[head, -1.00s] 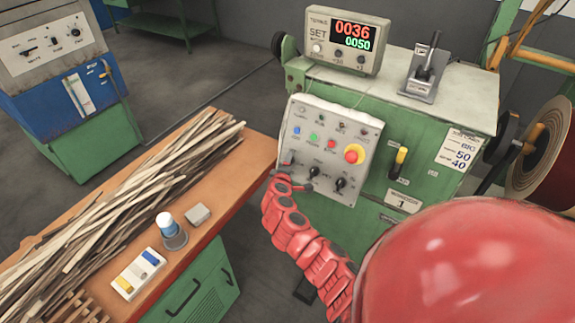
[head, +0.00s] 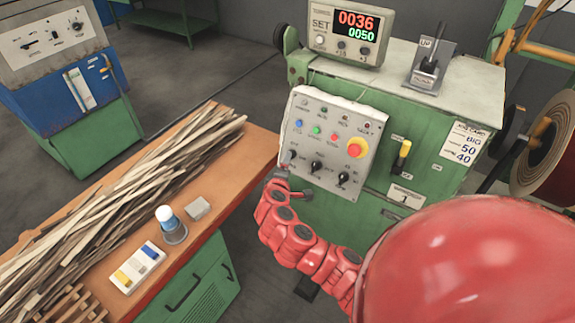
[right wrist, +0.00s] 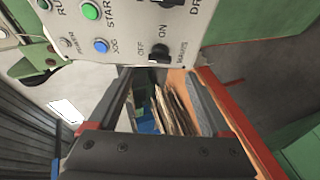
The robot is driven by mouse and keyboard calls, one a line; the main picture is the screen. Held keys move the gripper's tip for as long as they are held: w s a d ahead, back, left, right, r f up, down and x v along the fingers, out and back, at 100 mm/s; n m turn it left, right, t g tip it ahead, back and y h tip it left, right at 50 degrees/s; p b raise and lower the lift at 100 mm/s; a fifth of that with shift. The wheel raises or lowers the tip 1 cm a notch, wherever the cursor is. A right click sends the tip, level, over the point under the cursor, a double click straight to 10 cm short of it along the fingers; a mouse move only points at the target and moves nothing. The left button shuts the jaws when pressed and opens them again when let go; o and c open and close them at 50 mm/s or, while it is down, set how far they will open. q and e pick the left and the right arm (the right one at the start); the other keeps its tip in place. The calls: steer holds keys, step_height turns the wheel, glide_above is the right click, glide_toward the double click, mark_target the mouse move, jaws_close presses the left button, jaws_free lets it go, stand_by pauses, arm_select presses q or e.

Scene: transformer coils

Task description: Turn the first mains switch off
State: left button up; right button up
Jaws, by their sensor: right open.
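The grey control panel (head: 330,165) is on the front of the green machine. Its mains switch (head: 292,155) is the dark knob at the lower left of the panel. In the right wrist view the mains switch (right wrist: 159,58) shows as a small dark shape by the OFF, ON and MAINS lettering. Which way it points is unclear. My right gripper (head: 276,179) is just below and left of that knob. In the right wrist view my right gripper (right wrist: 160,82) is open, its fingers spread at the panel's edge with nothing held. My left gripper is out of view.
A red emergency stop (head: 356,148) and two more knobs are on the panel. An orange bench (head: 215,205) with wooden strips (head: 130,185) is close on the left. A counter display (head: 345,30) and a lever (head: 430,65) stand on top of the machine.

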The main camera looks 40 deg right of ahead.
steer(key=b+v, duration=0.1)
steer(key=v, duration=0.9)
